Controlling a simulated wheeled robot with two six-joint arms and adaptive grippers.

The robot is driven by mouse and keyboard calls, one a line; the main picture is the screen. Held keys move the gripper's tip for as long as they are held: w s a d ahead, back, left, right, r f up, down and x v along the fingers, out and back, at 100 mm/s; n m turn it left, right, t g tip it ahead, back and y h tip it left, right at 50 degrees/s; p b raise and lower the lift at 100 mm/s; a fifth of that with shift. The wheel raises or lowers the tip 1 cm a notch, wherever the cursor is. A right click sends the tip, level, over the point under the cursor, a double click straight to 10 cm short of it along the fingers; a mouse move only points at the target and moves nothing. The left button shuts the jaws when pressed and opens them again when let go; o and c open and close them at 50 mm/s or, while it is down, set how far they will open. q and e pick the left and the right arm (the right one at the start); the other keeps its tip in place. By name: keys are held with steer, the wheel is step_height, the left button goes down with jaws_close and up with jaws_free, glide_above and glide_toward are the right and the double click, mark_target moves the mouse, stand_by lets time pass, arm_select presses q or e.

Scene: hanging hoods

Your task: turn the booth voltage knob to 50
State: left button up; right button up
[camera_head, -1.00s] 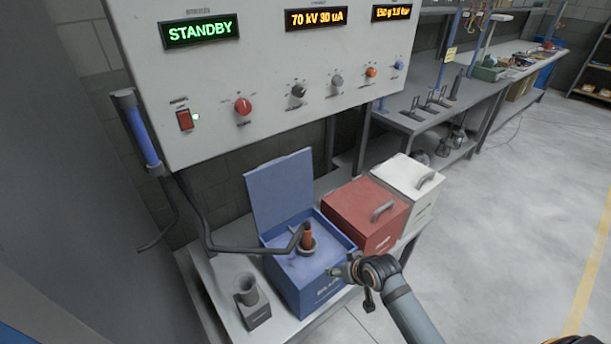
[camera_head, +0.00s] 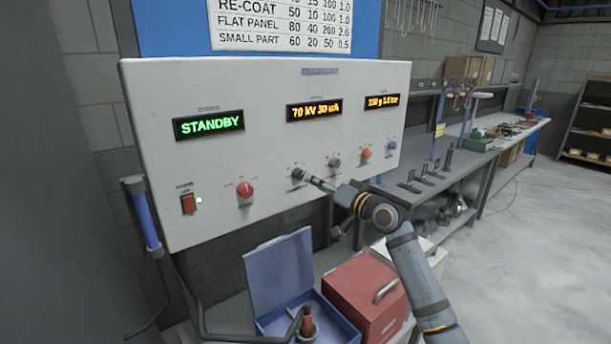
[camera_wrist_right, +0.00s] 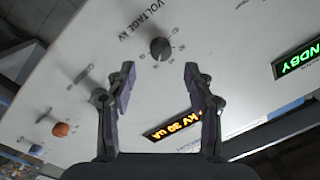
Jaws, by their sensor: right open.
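The booth voltage knob (camera_head: 297,174) is a dark round knob on the white control panel. It also shows in the right wrist view (camera_wrist_right: 160,48), with "VOLTAGE kV" printed beside it; the scale numbers are too small to read. The amber display (camera_head: 314,111) reads 70 kV 30 uA. My right gripper (camera_head: 315,182) is close to the knob. In the right wrist view its two fingers (camera_wrist_right: 160,68) are open and apart, with the knob just beyond the tips and nothing between them. My left gripper is not in view.
A red knob (camera_head: 245,189), a grey knob (camera_head: 334,162), an orange knob (camera_head: 366,153) and a blue knob (camera_head: 392,145) share the panel. A red power switch (camera_head: 188,203) is at left. Below stand an open blue box (camera_head: 281,270) and a red box (camera_head: 372,299).

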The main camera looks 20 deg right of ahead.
mark_target(301, 176)
steer(key=p+x, duration=0.1)
steer(key=x, duration=0.5)
steer(key=shift+c, duration=0.3)
